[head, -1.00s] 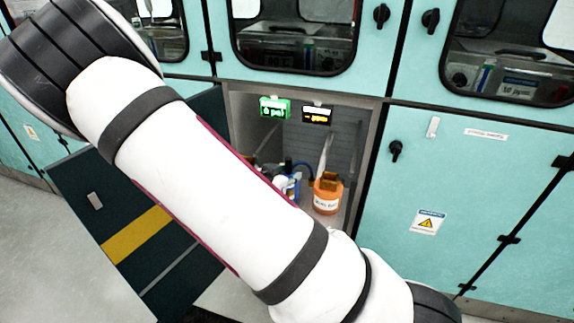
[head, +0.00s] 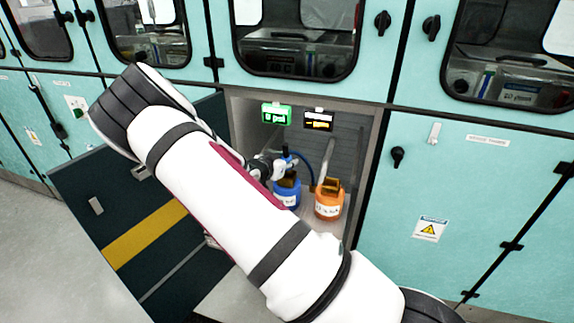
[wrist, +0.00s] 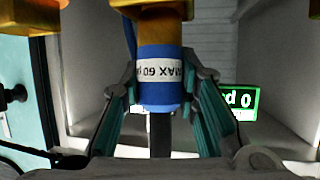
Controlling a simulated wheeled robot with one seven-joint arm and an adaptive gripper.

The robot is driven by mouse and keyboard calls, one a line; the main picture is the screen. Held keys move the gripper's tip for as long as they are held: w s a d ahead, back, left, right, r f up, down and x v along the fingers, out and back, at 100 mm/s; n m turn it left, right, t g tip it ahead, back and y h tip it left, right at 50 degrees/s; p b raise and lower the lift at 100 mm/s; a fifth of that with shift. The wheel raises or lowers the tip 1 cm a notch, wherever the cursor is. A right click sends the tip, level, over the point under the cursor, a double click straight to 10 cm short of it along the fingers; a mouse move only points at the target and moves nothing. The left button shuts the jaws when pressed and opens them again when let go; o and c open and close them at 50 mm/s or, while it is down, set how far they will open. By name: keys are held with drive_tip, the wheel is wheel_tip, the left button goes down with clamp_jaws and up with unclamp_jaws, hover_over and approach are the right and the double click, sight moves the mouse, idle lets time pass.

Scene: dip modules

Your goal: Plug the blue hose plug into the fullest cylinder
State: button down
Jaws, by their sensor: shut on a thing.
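My gripper (wrist: 160,88) is shut on the blue hose plug (wrist: 159,53), which has a white band with "MAX 60" text upside down. A brass piece (wrist: 160,30) lines up with the plug's end; I cannot tell whether the plug is seated on it. In the head view, a blue cylinder (head: 287,193) and an orange cylinder (head: 328,203) stand side by side in the open cabinet. My gripper (head: 281,167) is above the blue cylinder, with a dark upright part at the plug. Each cylinder has a white label.
A green display (head: 276,113) and an amber display (head: 318,120) hang at the top of the cabinet; the amber text is unreadable. A thin blue hose (head: 304,160) curves behind the cylinders. The open dark cabinet door (head: 95,200) with a yellow stripe is at left.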

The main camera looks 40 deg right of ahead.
drive_tip(key=shift+s+a+f, duration=0.1)
drive_tip(key=shift+s+f, duration=0.05)
drive_tip(key=shift+f, duration=0.35)
drive_tip(key=shift+s+a+f, duration=0.1)
drive_tip(key=shift+s+f, duration=0.05)
drive_tip(key=shift+f, duration=0.35)
drive_tip(key=c, duration=1.2)
unclamp_jaws()
drive_tip(key=shift+c, duration=0.2)
drive_tip(key=shift+w+r, duration=0.1)
drive_tip(key=shift+r, duration=0.05)
drive_tip(key=shift+a+r, duration=0.1)
drive_tip(key=shift+r, duration=0.05)
drive_tip(key=v, duration=1.1)
drive_tip(key=shift+a+r, duration=0.2)
drive_tip(key=shift+a, duration=0.1)
